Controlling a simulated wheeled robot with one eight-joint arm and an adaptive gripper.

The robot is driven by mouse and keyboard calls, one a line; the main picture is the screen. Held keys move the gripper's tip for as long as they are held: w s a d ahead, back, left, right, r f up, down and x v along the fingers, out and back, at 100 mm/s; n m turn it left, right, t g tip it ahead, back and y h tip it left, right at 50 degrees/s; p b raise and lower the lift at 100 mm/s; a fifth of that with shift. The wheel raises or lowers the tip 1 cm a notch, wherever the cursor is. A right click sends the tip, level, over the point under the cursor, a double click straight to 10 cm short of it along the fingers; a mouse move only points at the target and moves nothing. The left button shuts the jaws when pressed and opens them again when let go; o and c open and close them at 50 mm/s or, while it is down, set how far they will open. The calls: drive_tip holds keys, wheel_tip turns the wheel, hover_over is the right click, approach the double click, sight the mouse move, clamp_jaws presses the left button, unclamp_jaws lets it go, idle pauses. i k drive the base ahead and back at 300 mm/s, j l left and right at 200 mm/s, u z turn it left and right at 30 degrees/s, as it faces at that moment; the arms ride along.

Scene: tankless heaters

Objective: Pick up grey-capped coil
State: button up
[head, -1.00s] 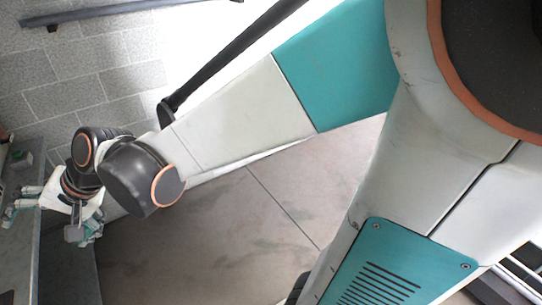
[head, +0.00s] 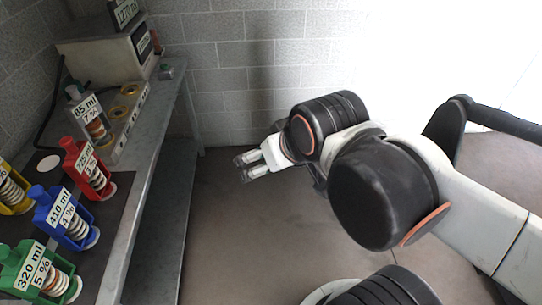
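The grey-capped coil (head: 89,117), labelled 85 ml 7 %, stands at the left of the head view. It is in the near end of a grey block with round brass-rimmed holes, on the metal bench. Its clear body shows copper-coloured rings. My gripper (head: 243,168) is right of the bench, over the floor in the picture, well apart from the coil. Its pale fingers point left and look spread, with nothing seen between them.
Red (head: 90,170), blue (head: 65,217), green (head: 38,275) and yellow (head: 14,190) framed coils stand on a dark mat near the block. A display box (head: 110,52) stands behind. The bench edge (head: 150,160) lies between my gripper and the coils.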

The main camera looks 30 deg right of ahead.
sight(84, 110)
drive_tip(key=i+u, duration=0.35)
drive_tip(key=i+l+u, duration=0.1)
drive_tip(key=u, duration=0.25)
drive_tip(key=i+l+u, duration=0.15)
drive_tip(key=u, duration=0.2)
drive_tip(key=l, duration=0.1)
